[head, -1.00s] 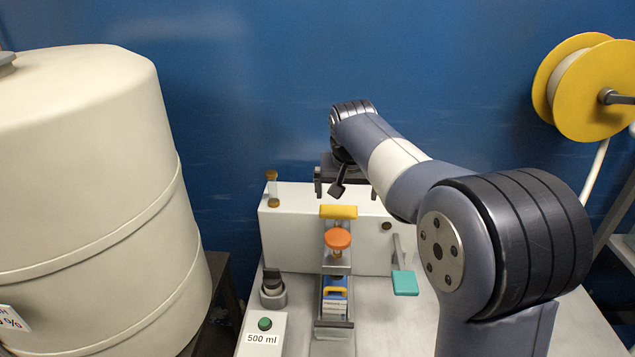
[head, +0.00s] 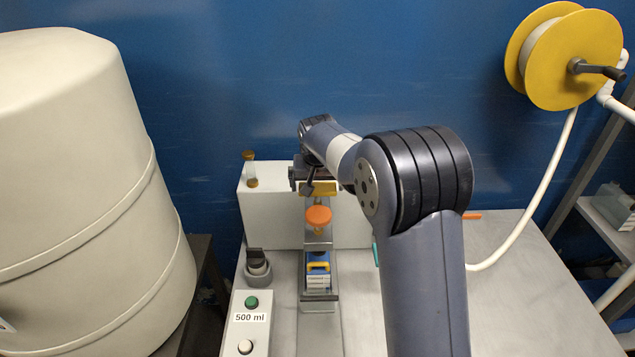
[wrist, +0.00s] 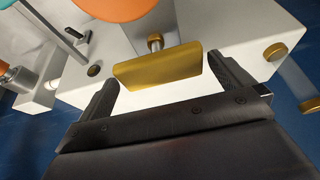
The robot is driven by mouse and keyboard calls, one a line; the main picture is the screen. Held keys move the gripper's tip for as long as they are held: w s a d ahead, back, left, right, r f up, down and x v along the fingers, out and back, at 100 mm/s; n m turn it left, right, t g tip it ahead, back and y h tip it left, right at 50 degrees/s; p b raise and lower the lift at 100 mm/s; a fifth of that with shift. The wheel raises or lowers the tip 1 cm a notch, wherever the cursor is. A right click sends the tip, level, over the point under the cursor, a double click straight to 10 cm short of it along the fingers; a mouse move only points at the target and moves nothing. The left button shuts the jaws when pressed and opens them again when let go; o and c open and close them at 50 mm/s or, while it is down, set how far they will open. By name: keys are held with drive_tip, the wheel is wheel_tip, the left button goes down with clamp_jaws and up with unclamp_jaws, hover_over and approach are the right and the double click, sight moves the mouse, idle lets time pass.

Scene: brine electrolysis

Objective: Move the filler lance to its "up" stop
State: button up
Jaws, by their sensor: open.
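A yellow bar handle (head: 321,188) sits at the top of the filling station's front, on a short stem from the white housing; I take it for the filler lance's handle. In the wrist view the yellow bar (wrist: 158,67) lies between my gripper's open fingers (wrist: 163,73), with a finger near each end. I see gaps at both ends, so it is not gripped. In the head view my gripper (head: 308,182) is just behind and left of the bar, partly hidden by the arm. The lance's tube cannot be made out.
An orange round knob (head: 318,215) is just below the handle, above a blue-and-white pack (head: 318,272). The white housing (head: 270,228) stands behind. A green-button panel (head: 249,318) is at front left, beside a large cream tank (head: 75,170). A yellow reel (head: 575,62) hangs right.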

drive_tip(key=shift+c, duration=0.3)
drive_tip(key=c, duration=1)
drive_tip(key=shift+w+r+p, duration=0.1)
drive_tip(key=shift+r+p, duration=1.1)
drive_tip(key=shift+r, duration=1.1)
drive_tip(key=shift+c, duration=0.2)
drive_tip(key=o, duration=1.1)
drive_tip(key=shift+r, duration=0.1)
drive_tip(key=shift+c, duration=0.2)
drive_tip(key=shift+o, duration=0.2)
drive_tip(key=b+v, duration=0.2)
drive_tip(key=v, duration=0.8)
drive_tip(key=shift+r, duration=0.35)
drive_tip(key=shift+f, duration=0.1)
